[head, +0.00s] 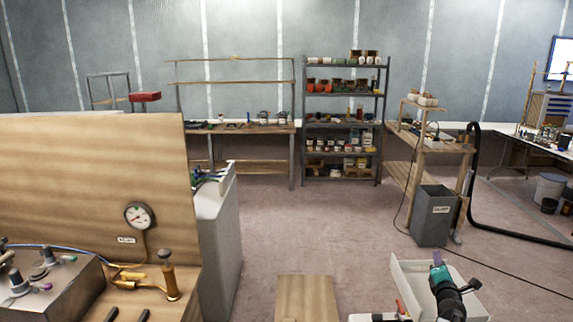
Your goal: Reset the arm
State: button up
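A black and teal jointed part (445,288) shows at the bottom right, over a white open tray (408,277). It looks like the end of my arm, with a small purple tip pointing up and away. I cannot make out separate fingers or whether anything is held between them. The rest of the arm is cut off by the bottom edge.
A wooden bench with a gauge (140,215), valves and a grey box (50,290) stands close at left. A grey bin (433,215), wooden stand and black hose (475,200) are at right. A loaded shelf rack (306,95) stands at the back.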

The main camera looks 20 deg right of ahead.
jog(key=w+a+f+m+g+y, duration=0.3)
jog(key=a+f+m, duration=0.45)
jog(key=a, duration=0.65)
jog(key=w+a+f+m+g+y, duration=0.1)
jog(key=w+a+f+m+g, duration=0.35)
jog(key=a+f, duration=0.75)
jog(key=s+a+f+m+g+y, duration=0.2)
jog(key=s+a, duration=0.2)
jog(key=a, duration=0.7)
jog(key=s+a+f+m+g+y, duration=0.1)
jog(key=s+a+f+g+y, duration=0.15)
jog(key=a, duration=0.85)
jog(key=s+a+f+m+g+y, duration=0.15)
jog(key=s+a, duration=0.25)
jog(key=a, duration=0.7)
jog(key=s+f+g+b, duration=0.4)
jog(key=s+f+b, duration=0.6)
jog(key=s+f, duration=1.5)
notch_tip(320, 180, down, 4)
jog(key=shift+s+d+r+g, duration=0.15)
jog(key=shift+s+d+g, duration=0.1)
jog(key=shift+g, duration=0.1)
